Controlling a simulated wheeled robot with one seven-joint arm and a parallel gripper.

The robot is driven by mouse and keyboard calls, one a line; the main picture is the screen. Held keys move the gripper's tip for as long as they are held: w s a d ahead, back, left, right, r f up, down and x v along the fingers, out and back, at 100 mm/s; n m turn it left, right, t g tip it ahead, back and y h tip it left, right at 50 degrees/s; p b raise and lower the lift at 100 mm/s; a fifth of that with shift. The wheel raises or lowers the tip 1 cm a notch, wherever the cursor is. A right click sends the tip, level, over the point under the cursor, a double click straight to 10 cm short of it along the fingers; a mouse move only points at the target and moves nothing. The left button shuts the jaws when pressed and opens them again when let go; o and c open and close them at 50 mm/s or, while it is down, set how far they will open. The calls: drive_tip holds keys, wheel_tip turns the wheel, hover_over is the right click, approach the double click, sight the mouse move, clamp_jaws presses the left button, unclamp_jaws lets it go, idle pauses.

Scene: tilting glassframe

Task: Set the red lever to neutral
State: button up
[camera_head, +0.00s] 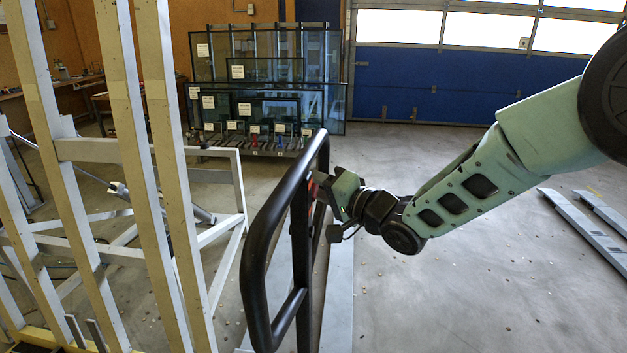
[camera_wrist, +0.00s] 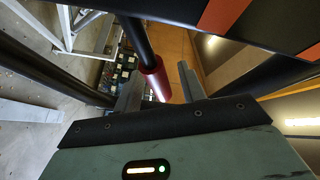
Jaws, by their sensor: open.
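The red lever (camera_wrist: 155,81) shows in the wrist view as a red grip on the end of a dark rod. In the head view only a small red patch (camera_head: 312,190) shows beside the black tubular frame (camera_head: 262,240), partly hidden by the frame and my gripper. My gripper (camera_wrist: 160,70) is open, with one finger on each side of the red grip in the picture. I cannot tell whether either finger touches it. In the head view my gripper (camera_head: 322,188) is at the right side of the black frame.
A pale slatted frame (camera_head: 150,150) on a white base stands at the left. A rack of glass panes (camera_head: 265,75) stands at the back. Metal ramps (camera_head: 590,225) lie on the floor at right. Orange-striped dark panels (camera_wrist: 260,25) are close above my gripper in the wrist view.

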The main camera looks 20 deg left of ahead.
clamp_jaws()
drive_tip(key=shift+w+f+m+h+p, duration=0.35)
drive_tip(key=shift+f+m+p, duration=0.1)
drive_tip(key=shift+m+p, duration=0.2)
drive_tip(key=shift+w+f+m+g+h+p, duration=0.1)
drive_tip(key=shift+f+m+g+h+p, duration=0.3)
drive_tip(key=shift+f+m+p, duration=0.4)
drive_tip(key=shift+a+f+m, duration=0.1)
drive_tip(key=shift+f+m, duration=0.25)
drive_tip(key=shift+f, duration=0.4)
unclamp_jaws()
drive_tip(key=b+v, duration=0.3)
drive_tip(key=v, duration=1.4)
drive_tip(key=shift+r+b, duration=0.35)
drive_tip(key=shift+b, duration=0.05)
